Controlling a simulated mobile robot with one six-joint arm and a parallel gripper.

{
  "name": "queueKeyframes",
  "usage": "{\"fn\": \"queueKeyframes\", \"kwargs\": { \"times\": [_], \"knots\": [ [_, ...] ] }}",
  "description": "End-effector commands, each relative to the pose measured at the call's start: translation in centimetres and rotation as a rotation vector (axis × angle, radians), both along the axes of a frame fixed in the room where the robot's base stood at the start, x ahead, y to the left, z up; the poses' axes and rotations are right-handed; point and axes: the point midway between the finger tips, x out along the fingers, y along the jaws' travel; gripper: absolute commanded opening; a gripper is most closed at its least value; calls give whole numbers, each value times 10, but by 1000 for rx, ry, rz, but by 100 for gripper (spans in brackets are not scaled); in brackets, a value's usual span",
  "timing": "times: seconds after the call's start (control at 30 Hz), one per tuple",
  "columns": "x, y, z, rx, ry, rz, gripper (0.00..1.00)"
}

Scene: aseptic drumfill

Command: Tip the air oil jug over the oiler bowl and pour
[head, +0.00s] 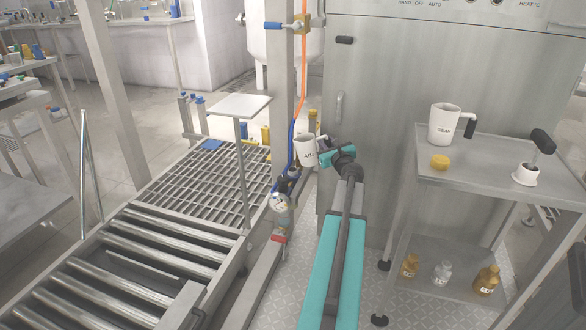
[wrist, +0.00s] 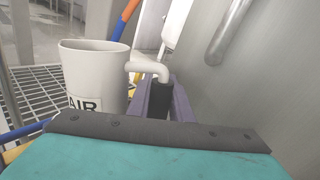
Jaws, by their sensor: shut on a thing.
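The white air oil jug (head: 306,152), labelled AIR, is held up beside the post, close to upright with a slight lean. It also shows in the wrist view (wrist: 92,70), where its white handle ends in a dark grip. My gripper (head: 323,146) is shut on that grip; in the wrist view the purple-grey fingers (wrist: 162,103) stand on both sides of it. Below the jug, on the pipework by the post, is a small assembly with a round gauge (head: 280,202). I cannot clearly make out the oiler bowl there. No oil stream shows.
A second white jug (head: 444,126), labelled GEAR, stands on the steel cart (head: 480,165) at right with a yellow cap and a small white pot. The steel cabinet (head: 380,100) is close behind my arm. An orange hose (head: 304,60) runs down the post. A roller conveyor (head: 150,245) lies left.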

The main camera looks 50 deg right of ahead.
Motion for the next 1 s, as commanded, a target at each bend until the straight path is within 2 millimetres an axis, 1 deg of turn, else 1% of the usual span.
{"fn": "queueKeyframes", "kwargs": {
  "times": [0.17, 0.6, 1.0],
  "knots": [
    [0, 0, 4, -1, 1, 0, 0],
    [0, 0, 29, -2, 1, 0, 0],
    [0, 0, 30, -2, 1, 0, 0]
  ]
}}
